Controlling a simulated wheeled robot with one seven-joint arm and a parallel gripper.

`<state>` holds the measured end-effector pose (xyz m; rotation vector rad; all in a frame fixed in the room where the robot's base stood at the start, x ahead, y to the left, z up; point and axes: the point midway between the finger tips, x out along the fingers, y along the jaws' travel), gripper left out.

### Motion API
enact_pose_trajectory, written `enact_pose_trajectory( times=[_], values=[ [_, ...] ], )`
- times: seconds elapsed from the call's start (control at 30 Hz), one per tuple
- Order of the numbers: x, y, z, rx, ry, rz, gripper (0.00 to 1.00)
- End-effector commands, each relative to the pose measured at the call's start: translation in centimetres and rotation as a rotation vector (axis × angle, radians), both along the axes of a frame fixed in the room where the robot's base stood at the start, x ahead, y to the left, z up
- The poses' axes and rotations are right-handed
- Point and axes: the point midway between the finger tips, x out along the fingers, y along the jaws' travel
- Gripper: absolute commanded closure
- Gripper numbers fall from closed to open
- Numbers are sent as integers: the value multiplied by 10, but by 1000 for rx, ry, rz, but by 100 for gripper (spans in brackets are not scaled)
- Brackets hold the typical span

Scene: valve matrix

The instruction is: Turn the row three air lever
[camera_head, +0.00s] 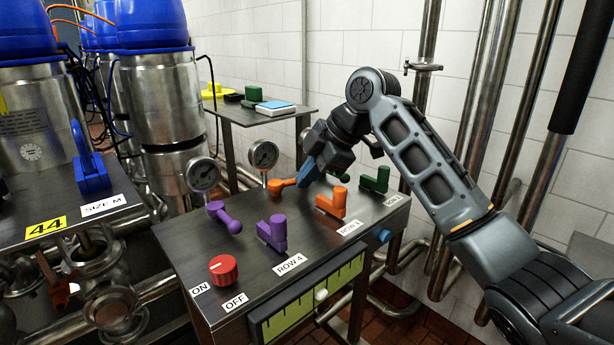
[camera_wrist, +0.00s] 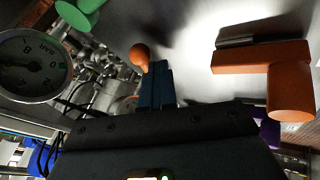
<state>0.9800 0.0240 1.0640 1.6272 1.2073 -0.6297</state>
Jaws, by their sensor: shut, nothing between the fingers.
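The orange row has two levers: a ball-ended one (camera_head: 282,185) at the back beside a gauge, and a block-shaped one (camera_head: 331,203) at the front by a label that seems to read ROW 3. I cannot read which is the air lever. My gripper (camera_head: 306,174) is shut and empty, its blue fingers pointing down just right of the back lever. In the wrist view the shut fingers (camera_wrist: 157,85) are close to the back lever's orange ball (camera_wrist: 139,54); contact is unclear. The front orange lever (camera_wrist: 270,67) is apart, to the right.
Purple levers (camera_head: 225,216) (camera_head: 272,232) stand left in the ROW 4 row, and a green lever (camera_head: 376,179) stands right. Pressure gauges (camera_head: 264,155) rise at the panel's back. A red ON/OFF knob (camera_head: 223,270) is at the front left. Pipes (camera_head: 498,90) stand to the right.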

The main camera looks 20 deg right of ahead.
Motion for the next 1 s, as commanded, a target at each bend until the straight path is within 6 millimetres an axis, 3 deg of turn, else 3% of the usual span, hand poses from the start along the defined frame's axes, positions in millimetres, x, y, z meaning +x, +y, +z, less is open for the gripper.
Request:
enact_pose_trajectory(
  times=[0.4, 1.0],
  values=[
    [15, -5, 1, -1, -1, 2, 100],
    [18, -7, 1, -2, -3, -2, 100]
  ],
)
